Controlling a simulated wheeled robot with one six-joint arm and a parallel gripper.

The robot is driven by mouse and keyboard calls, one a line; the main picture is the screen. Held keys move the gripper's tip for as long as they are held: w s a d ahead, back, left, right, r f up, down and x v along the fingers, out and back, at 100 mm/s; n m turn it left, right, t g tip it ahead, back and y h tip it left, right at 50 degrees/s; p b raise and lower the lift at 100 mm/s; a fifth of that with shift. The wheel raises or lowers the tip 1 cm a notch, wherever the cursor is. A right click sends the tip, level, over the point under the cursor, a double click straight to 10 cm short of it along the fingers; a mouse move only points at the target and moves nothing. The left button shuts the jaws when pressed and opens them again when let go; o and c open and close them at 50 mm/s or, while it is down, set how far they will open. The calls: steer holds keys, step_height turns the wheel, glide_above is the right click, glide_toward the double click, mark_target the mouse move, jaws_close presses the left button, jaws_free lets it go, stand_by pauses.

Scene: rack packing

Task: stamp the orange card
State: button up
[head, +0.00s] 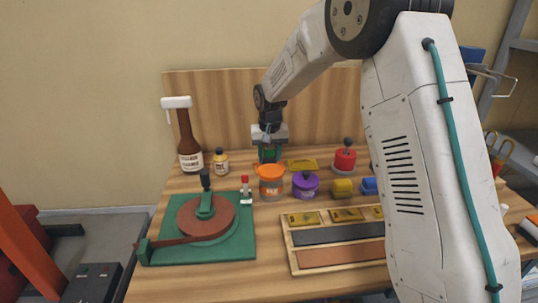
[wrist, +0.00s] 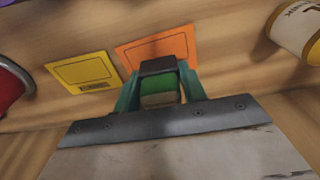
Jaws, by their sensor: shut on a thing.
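The orange card (wrist: 166,47) lies flat on the wooden table in the wrist view, just beyond my gripper; I cannot make it out in the head view. My gripper (wrist: 160,92) has teal fingers and is shut on a small block-like thing, green and pale with a dark end (wrist: 157,66). The dark end overlaps the card's near edge in the wrist view; I cannot tell whether it touches the card. In the head view my gripper (head: 269,148) is behind the orange-lidded jar, which hides its lower end.
A yellow card (wrist: 83,70) with a dark printed strip lies left of the orange one. A red pot (head: 344,160) with a dark knob, an orange-lidded jar (head: 270,187), a purple pot (head: 305,188) and a small bottle (head: 221,163) stand near. A green turntable device (head: 240,243) is front left.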

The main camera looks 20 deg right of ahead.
steer(key=shift+f, duration=0.55)
stand_by(0.9)
steer(key=shift+r, duration=0.1)
steer(key=shift+r, duration=3.45)
